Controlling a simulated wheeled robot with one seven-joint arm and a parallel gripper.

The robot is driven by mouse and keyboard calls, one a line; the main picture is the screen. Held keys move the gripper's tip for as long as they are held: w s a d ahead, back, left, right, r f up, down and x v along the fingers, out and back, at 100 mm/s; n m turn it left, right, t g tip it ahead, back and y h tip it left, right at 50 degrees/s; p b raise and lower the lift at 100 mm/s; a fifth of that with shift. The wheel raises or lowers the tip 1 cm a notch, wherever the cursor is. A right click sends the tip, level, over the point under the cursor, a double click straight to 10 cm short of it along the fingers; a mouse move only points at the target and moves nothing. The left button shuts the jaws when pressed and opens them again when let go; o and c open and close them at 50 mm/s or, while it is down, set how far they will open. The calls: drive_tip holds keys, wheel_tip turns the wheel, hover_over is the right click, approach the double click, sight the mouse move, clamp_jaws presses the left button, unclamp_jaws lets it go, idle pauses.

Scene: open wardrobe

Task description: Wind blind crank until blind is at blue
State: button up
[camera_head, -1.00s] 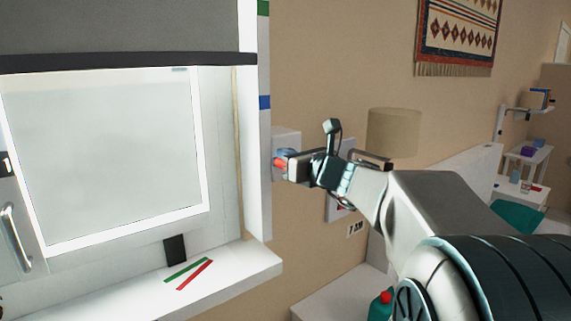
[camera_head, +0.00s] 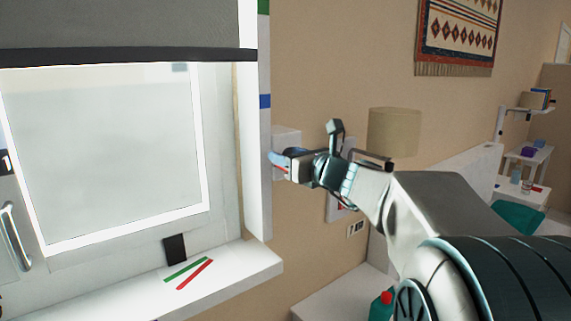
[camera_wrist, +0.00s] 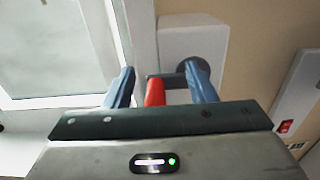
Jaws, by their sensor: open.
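The dark grey blind (camera_head: 120,25) hangs over the upper window. Its black bottom bar (camera_head: 125,57) is level with a height between the green mark (camera_head: 263,7) and the blue mark (camera_head: 265,101) on the white strip. The white crank box (camera_head: 287,140) is on the wall right of the strip. In the wrist view, the red crank handle (camera_wrist: 155,92) stands between the two blue fingers of my gripper (camera_wrist: 160,72), with gaps on both sides. My gripper is open. In the head view, my gripper (camera_head: 279,163) largely hides the handle.
The white sill (camera_head: 225,278) below the window carries red and green strips. A panel with a red switch (camera_wrist: 284,127) is right of the crank box. A beige lampshade (camera_head: 394,132) is behind my wrist.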

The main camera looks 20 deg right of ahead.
drive_tip(key=v, duration=0.8)
idle(0.4)
drive_tip(key=s+a+f+n+g+p, duration=0.2)
drive_tip(key=s+a+f+n+g, duration=0.65)
drive_tip(key=a+f+n, duration=0.4)
drive_tip(key=s+d+f+n+g+h+p, duration=0.1)
drive_tip(key=s+d+f+n+g+h, duration=0.1)
drive_tip(key=s+f+n, duration=0.3)
drive_tip(key=s+d+f+n+g+h+p, duration=0.1)
drive_tip(key=s+d+f+n+g+h, duration=0.2)
drive_tip(key=n, duration=1.1)
drive_tip(key=s+d+f+h, duration=0.1)
drive_tip(key=s+f, duration=0.2)
drive_tip(key=s, duration=0.3)
drive_tip(key=shift+h, duration=0.4)
